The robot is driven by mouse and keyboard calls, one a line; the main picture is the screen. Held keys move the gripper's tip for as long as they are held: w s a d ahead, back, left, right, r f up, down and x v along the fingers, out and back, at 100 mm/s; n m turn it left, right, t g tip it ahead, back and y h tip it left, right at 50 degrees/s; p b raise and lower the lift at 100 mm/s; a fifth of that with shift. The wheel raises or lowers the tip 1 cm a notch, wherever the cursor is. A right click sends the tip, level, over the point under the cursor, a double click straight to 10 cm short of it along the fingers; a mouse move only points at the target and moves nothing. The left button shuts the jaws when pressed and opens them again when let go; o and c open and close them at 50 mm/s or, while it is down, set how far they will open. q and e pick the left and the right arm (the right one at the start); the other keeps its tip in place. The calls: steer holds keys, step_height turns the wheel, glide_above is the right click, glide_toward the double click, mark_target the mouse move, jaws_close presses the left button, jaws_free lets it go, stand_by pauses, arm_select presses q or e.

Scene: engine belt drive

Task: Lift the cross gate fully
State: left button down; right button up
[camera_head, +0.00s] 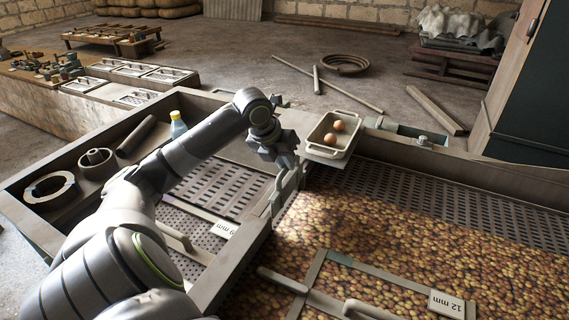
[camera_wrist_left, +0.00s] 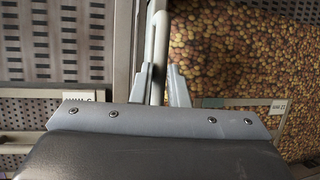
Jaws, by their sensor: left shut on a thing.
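The cross gate (camera_head: 284,193) is a narrow grey plate with an upright handle, at the wall between the left bay and the wide bay of small round brown pieces. My left gripper (camera_head: 289,163) is above it, shut on its handle. In the left wrist view the pale handle bar (camera_wrist_left: 159,50) runs between the two fingers of the left gripper (camera_wrist_left: 161,88). How far the gate is raised cannot be told. My arm hides part of the left bay. My right gripper is not in view.
A tray with two brown eggs (camera_head: 313,150) sits on the far rim, close right of the gripper. Frames labelled 12 mm (camera_head: 446,304) and 9 mm (camera_head: 224,230) lie in the bays. Perforated plates (camera_head: 222,187) line the floor.

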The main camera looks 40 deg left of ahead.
arm_select(q)
steer(key=shift+w+a+r, duration=0.1)
steer(key=shift+w+r, duration=0.05)
steer(key=shift+r, duration=0.1)
steer(key=c, duration=1.8)
jaws_free()
steer(key=shift+r, duration=0.1)
steer(key=o, duration=0.4)
steer(key=d+b+v, duration=0.1)
steer(key=b+v, duration=0.4)
steer(key=v, duration=1.2)
steer(key=shift+s+a+b, duration=0.25)
steer(key=shift+a+b, duration=0.05)
steer(key=shift+a, duration=0.15)
